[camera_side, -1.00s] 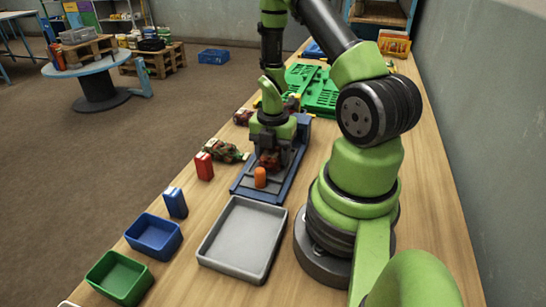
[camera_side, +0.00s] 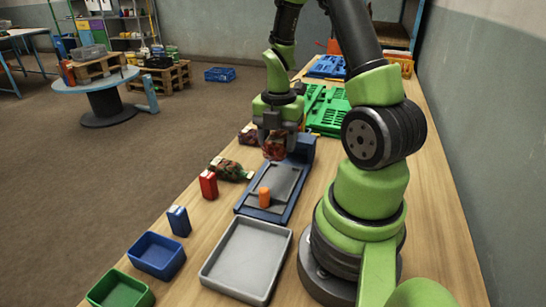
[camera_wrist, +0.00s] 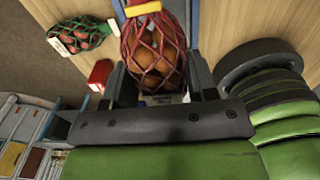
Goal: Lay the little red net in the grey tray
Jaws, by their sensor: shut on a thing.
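A little red net (camera_side: 274,149) filled with round brownish things hangs in my gripper (camera_side: 277,138), above the blue-framed platform (camera_side: 268,205). In the wrist view the red net (camera_wrist: 155,55) sits between the jaws, with a yellow and red band at its top. My gripper is shut on it. The grey tray (camera_side: 212,268) lies on the bench, nearer the camera than the platform, and its inside is empty.
A green net (camera_side: 230,169), a red box (camera_side: 208,185) and a blue box (camera_side: 179,221) line the left edge. A blue bin (camera_side: 157,256) and a green bin (camera_side: 121,290) stand left of the tray. Green racks (camera_side: 325,108) lie behind.

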